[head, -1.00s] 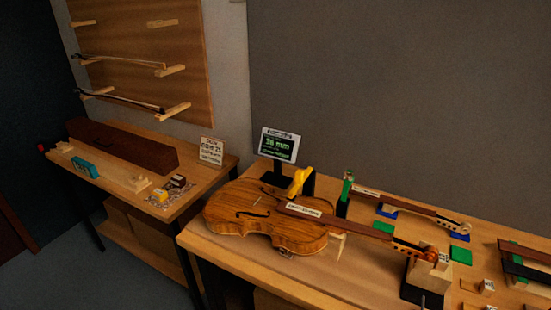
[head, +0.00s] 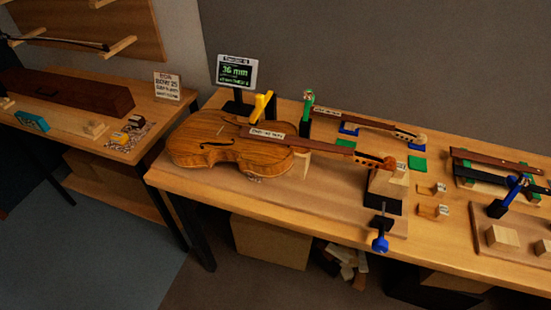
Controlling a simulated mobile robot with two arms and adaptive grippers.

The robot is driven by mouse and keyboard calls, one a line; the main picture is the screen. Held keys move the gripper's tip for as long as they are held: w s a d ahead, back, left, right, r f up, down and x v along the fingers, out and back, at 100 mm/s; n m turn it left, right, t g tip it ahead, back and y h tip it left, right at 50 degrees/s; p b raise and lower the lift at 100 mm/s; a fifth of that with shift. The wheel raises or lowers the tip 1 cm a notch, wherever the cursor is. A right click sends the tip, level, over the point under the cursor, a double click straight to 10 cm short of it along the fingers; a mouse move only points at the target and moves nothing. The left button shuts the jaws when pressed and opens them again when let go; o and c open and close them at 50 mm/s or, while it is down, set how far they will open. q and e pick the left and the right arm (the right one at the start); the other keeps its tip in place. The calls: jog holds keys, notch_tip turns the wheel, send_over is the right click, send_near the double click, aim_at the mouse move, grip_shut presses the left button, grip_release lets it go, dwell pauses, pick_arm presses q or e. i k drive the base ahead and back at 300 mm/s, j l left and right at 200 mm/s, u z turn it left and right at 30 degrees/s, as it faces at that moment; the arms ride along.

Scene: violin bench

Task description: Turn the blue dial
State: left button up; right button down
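A blue knob-like part (head: 380,243), which looks like the blue dial, hangs at the front edge of the violin bench (head: 330,208). It sits below a black block (head: 384,200) by the violin's scroll end. A second blue part (head: 517,184) stands on a black base farther right; I cannot tell its exact shape. The violin (head: 228,143) lies on the bench with its neck pointing right. A small screen (head: 236,72) behind it shows green text that seems to read 36 mm. Neither gripper is in view.
A yellow clamp-like piece (head: 262,106) and a green one (head: 308,102) stand by the violin. A second neck (head: 365,122) lies behind. Small wooden blocks (head: 432,210) sit at the right. A cardboard box (head: 270,241) is under the bench. The floor (head: 110,250) at front left is clear.

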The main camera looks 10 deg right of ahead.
aim_at(380, 246)
jog(key=z, duration=1.3)
